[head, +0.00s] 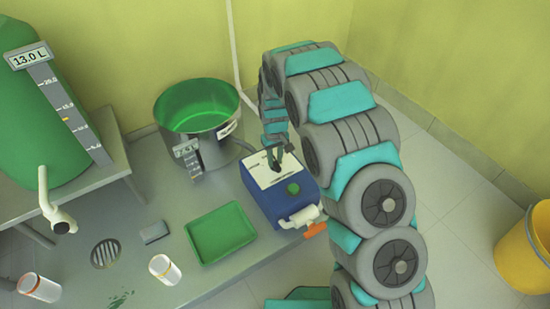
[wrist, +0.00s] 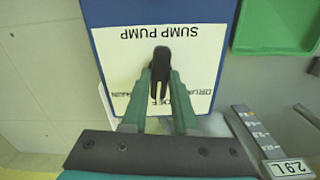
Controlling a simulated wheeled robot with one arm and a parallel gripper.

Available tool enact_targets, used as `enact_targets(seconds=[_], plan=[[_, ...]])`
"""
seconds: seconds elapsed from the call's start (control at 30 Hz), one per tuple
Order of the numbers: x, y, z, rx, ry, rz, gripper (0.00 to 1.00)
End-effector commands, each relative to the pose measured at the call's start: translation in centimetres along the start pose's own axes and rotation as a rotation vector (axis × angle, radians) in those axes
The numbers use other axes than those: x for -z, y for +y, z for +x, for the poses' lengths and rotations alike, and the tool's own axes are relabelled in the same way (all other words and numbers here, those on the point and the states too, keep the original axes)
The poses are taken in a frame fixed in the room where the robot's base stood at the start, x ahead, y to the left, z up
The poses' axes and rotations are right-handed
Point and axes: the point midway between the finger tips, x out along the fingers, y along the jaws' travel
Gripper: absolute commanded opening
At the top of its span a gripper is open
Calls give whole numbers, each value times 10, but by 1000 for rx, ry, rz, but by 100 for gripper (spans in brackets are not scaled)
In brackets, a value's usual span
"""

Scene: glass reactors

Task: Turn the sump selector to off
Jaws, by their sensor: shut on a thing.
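The sump pump (head: 268,208) is a blue box with a white top panel, standing on the grey bench. In the wrist view its panel (wrist: 118,50) reads SUMP PUMP upside down. The black sump selector (wrist: 160,58) is a narrow handle in the middle of this panel. Its long axis runs straight up and down the wrist picture, in line with a partly hidden label that looks like OFF. A DRUM label and another label flank it. My gripper (wrist: 161,88) is shut on the selector, one green finger on each side. In the head view my gripper (head: 276,155) reaches down onto the panel.
A steel drum with green inside (head: 205,138) stands close behind. A yellow bucket (head: 527,250) is at far right.

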Motion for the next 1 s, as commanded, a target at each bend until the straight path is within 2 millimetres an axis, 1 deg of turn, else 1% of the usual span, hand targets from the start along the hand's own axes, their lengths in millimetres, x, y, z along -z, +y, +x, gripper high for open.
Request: enact_targets(seconds=[0.1, 0.3, 0.8, 0.83, 1.0], plan=[[0, 0, -1, 1, 0, -55, 0], [0, 0, -1, 1, 0, -109, 0], [0, 0, 0, 0, 1, -127, 0], [0, 0, 0, 0, 1, -127, 31], [0, 0, 0, 0, 1, -127, 50]])
